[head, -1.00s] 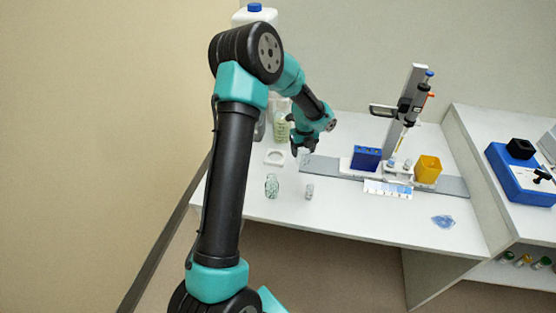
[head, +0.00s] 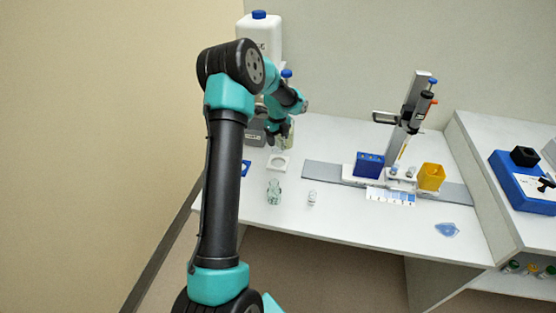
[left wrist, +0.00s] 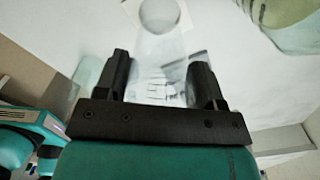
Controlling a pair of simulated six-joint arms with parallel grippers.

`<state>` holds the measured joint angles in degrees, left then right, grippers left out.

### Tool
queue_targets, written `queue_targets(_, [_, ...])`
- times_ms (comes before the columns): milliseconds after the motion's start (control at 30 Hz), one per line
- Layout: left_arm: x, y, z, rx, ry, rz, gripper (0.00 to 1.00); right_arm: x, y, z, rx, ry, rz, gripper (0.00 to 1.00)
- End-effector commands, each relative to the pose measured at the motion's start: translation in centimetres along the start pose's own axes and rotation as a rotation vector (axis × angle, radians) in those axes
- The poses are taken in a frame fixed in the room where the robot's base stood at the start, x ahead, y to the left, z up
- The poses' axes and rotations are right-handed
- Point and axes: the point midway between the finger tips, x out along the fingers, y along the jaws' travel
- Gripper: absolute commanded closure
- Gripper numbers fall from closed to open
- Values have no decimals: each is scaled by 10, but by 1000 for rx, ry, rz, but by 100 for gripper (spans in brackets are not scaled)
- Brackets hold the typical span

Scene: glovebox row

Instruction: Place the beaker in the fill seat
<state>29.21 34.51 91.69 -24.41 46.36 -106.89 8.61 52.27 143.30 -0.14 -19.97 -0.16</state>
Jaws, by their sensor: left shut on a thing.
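My left gripper (head: 278,137) hangs near the back left of the bench in the head view. In the left wrist view its two dark fingers (left wrist: 160,68) are shut on the clear beaker (left wrist: 158,88), which has pale graduation marks. The beaker is hard to make out in the head view. A white square plate with a round opening (head: 279,164), seemingly the fill seat, lies on the bench just in front of and below the gripper. The round opening also shows beyond the beaker in the left wrist view (left wrist: 159,14). The beaker appears apart from the plate.
A greenish glass bottle (head: 274,191) and a small clear vial (head: 311,198) stand in front. A large white blue-capped container (head: 262,38) stands behind. A blue rack (head: 368,165), yellow bin (head: 431,177) and pipette stand (head: 408,110) are right. The bench front is mostly clear.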

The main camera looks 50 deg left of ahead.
Motion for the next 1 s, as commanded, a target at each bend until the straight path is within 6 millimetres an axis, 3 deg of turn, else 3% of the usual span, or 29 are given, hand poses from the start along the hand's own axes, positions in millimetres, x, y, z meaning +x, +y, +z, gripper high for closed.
queue_targets(133, [27, 1, 0, 1, 2, 4, 60, 0, 0, 0, 0, 0, 0, 100])
queue_targets(300, [47, 0, 0, 0, 1, 2, 60, 0, 0, 0, 0, 0, 0, 100])
queue_targets(667, [50, 0, 0, 0, 0, 1, 60, 0, 0, 0, 0, 0, 0, 100])
queue_targets(1000, [85, 1, -1, 0, 1, 2, 60, 0, 0, 0, 0, 0, 0, 100])
